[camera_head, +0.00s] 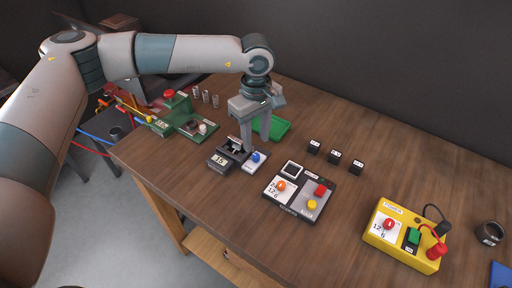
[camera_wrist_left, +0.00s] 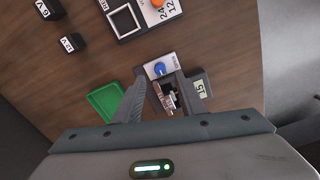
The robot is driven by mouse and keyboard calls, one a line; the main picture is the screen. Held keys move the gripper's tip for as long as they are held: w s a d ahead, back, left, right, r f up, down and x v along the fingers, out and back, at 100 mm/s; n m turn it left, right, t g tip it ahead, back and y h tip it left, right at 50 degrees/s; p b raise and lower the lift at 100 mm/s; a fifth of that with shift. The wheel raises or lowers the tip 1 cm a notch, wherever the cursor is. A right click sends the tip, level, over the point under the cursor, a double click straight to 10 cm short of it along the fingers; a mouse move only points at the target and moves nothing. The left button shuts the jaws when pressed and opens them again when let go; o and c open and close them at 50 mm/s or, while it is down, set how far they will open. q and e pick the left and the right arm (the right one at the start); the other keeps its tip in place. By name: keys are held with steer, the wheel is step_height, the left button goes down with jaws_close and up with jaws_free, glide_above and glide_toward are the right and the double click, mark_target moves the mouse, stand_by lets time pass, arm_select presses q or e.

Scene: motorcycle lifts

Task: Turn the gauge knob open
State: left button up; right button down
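A small device with a blue knob (camera_head: 256,157) on a white plate (camera_head: 250,164) and a dark block labelled 15 (camera_head: 219,161) sits on the wooden bench. In the left wrist view the blue knob (camera_wrist_left: 160,68) lies just beyond the fingertips, beside the 15 label (camera_wrist_left: 200,87). My left gripper (camera_head: 254,142) points down over this device, its fingers spread apart. In the left wrist view, my left gripper (camera_wrist_left: 160,84) has a metal fitting of the device showing between its fingers; I cannot tell whether they touch it. My right gripper is not in view.
A black control panel (camera_head: 287,209) with an orange knob stands right of the device. A green tray (camera_head: 279,128) lies behind the gripper. A green unit (camera_head: 196,128) stands left. A yellow power box (camera_head: 404,260) and small black blocks (camera_head: 334,157) stand further right. Bench space between them is clear.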

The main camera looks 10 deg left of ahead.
mark_target(256, 155)
arm_select(q)
step_height(256, 155, down, 6)
steer(key=shift+f+p, duration=0.25)
steer(key=shift+p, duration=0.8)
jaws_close()
